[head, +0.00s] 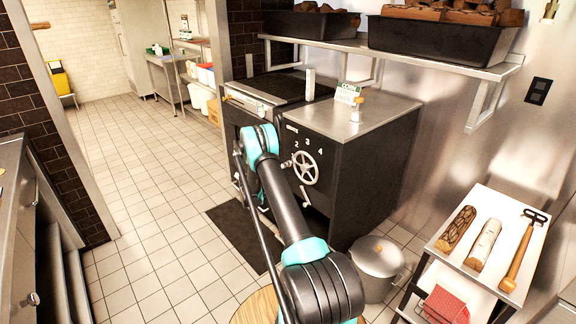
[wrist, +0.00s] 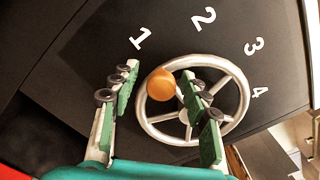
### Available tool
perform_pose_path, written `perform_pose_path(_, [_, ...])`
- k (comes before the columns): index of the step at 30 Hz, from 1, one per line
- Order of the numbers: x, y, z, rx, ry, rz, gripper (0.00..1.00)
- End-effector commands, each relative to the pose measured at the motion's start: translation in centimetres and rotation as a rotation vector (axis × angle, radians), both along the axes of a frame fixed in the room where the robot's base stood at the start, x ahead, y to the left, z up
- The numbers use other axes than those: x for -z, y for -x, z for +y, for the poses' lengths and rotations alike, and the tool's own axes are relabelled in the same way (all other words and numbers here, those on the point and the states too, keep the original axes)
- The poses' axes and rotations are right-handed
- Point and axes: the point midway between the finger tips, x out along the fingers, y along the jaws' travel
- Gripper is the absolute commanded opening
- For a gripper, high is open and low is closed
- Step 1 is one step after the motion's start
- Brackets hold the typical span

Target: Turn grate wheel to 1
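The grate wheel (head: 305,168) is a silver spoked wheel on the dark front of the grill cabinet, with the numbers 2, 3 and 4 showing above it; my arm hides the 1 in the head view. In the wrist view the wheel (wrist: 228,122) shows with all the numbers 1 to 4 around it. Its orange knob (wrist: 160,83) sits at the upper left of the rim, nearest the 1. My gripper (wrist: 160,74) is open, with one finger on each side of the knob. The right finger looks close to the knob; contact cannot be told.
A covered steel pot (head: 377,256) stands on the floor beside the cabinet. A small cart (head: 453,259) with logs and a scraper tool is at the right. A dark mat (head: 238,232) lies before the grill. The tiled floor at the left (head: 150,190) is clear.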

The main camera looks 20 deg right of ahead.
Motion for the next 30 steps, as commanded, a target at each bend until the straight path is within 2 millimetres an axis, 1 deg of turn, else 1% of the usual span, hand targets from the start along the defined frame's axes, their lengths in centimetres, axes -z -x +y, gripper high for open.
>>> perform_pose_path(6, [0.0,0.0,0.1,0.001,0.001,0.0,0.46])
perform_pose_path(10, [-0.1,0.3,1.0,-0.002,0.001,0.0,0.46])
perform_pose_path(14, [0.0,1.0,3.0,-0.003,0.0,0.0,0.46])
perform_pose_path(18, [0.0,2.0,5.8,-0.003,0.001,0.0,0.46])
perform_pose_path(24, [0.0,3.3,9.2,-0.002,0.001,0.0,0.46])
perform_pose_path(27, [0.0,3.7,10.4,-0.001,0.0,0.0,0.46])
perform_pose_path(30, [0.0,4.0,11.0,-0.001,0.001,0.0,0.46])
